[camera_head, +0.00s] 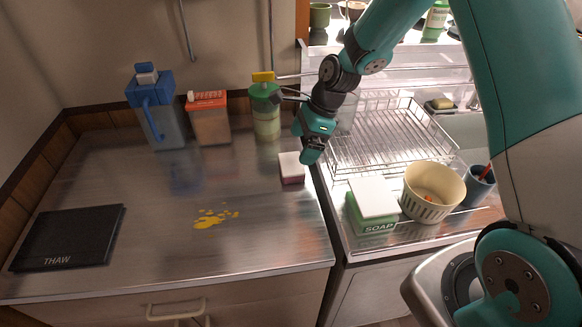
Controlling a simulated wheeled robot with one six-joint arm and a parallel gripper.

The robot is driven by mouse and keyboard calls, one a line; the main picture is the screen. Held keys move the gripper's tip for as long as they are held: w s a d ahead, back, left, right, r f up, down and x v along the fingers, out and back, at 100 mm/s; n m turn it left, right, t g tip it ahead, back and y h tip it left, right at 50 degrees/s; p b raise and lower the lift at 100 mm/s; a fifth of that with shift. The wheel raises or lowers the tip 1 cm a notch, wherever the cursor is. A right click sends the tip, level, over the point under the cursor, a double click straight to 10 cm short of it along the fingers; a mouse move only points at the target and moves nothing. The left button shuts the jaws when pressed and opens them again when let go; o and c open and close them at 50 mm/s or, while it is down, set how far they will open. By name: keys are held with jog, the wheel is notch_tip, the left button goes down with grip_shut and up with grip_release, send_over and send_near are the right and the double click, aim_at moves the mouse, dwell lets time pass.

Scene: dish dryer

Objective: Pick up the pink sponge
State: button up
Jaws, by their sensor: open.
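The pink sponge (292,175), a small block with a white top and pink lower side, sits on the metal counter near its right edge. My gripper (278,87) is above and behind the sponge, with its thin dark fingers spread and pointing left, in front of the green bottle in the picture. Nothing shows between the fingers. The gripper is apart from the sponge, and my teal wrist (318,125) hangs just above and right of it.
A blue jug (160,115), an orange-topped container (209,120) and a green bottle (265,118) line the back. A black THAW board (67,237) and yellow spill (214,217) lie on the counter. Right are a wire rack (385,135), green soap box (368,212) and cream basket (432,190).

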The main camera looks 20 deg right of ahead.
aim_at(292, 163)
jog(key=x, duration=0.7)
jog(key=shift+w+f+p, duration=0.15)
jog(key=shift+f+p, duration=0.2)
jog(key=shift+p, duration=0.05)
jog(key=shift+c, duration=0.5)
jog(key=c, duration=0.5)
